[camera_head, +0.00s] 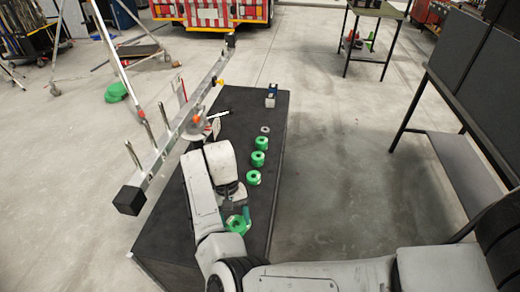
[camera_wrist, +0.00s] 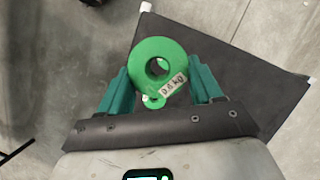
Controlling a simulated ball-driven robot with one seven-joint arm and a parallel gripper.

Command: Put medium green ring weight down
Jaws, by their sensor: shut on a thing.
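My gripper (camera_wrist: 158,70) has teal fingers on either side of a green ring weight (camera_wrist: 143,52) with a white label that seems to read 0.6 kg. The fingers are shut on this ring. In the head view the held ring (camera_head: 236,225) shows over the near part of the black table (camera_head: 262,108), partly behind my arm. How high it is above the top I cannot tell. Several other green ring weights stand in a row on the table, including a near one (camera_head: 253,177), a middle one (camera_head: 257,158) and a far one (camera_head: 262,143).
A small grey ring (camera_head: 265,130) and small blocks (camera_head: 270,98) are farther along the table. A long metal beam with upright pegs (camera_head: 165,150) runs along the table's left side. Bare tabletop lies right of the held ring.

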